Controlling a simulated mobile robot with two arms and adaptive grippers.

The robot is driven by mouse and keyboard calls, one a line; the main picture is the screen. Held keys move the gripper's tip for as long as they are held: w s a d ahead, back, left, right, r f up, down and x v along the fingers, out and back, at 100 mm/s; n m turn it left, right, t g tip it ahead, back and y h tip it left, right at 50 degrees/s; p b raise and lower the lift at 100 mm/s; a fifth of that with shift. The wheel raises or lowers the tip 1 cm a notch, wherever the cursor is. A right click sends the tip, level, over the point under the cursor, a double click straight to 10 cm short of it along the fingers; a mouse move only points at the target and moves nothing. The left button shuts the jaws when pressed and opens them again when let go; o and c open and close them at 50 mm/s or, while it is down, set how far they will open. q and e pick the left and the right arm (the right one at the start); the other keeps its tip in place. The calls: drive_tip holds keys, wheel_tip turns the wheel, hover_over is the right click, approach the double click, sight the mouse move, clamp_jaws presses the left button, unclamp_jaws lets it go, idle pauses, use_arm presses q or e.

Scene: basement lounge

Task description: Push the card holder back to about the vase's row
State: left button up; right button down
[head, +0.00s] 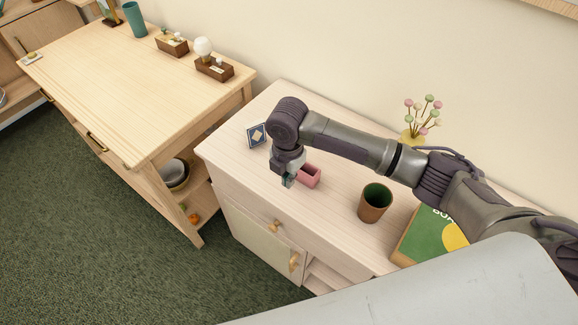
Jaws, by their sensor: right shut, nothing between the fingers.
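The card holder looks to be the small pink open box (311,178) on the pale wooden cabinet top, near its front edge. My right gripper (288,181) points down just left of and in front of it, shut with nothing in it. The gripper and wrist overlap the box's left end, and I cannot tell whether they touch. The yellow vase (411,138) with pink and green ball flowers stands at the back by the wall, further right. My arm hides part of the cabinet top between them. My left gripper is not in view.
A brown cup with green inside (373,204) stands right of the box. A green book (431,238) lies further right. A blue item with a pale diamond (257,135) is behind left. The cabinet top (235,150) is clear at left. A wooden desk (120,90) stands beyond.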

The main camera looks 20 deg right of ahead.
sight(305, 173)
wheel_tip(305, 173, down, 4)
drive_tip(key=shift+w, duration=0.1)
drive_tip(key=shift+w+d+f+p, duration=0.1)
drive_tip(key=shift+w+d+p, duration=0.35)
drive_tip(key=shift+d, duration=0.2)
drive_tip(key=shift+w+d+f+p, duration=0.1)
drive_tip(key=shift+w+d+p, duration=0.35)
drive_tip(key=shift+d, duration=0.15)
drive_tip(key=shift+w+d+f, duration=0.1)
drive_tip(key=shift+w+d, duration=0.2)
drive_tip(key=shift+d, duration=0.15)
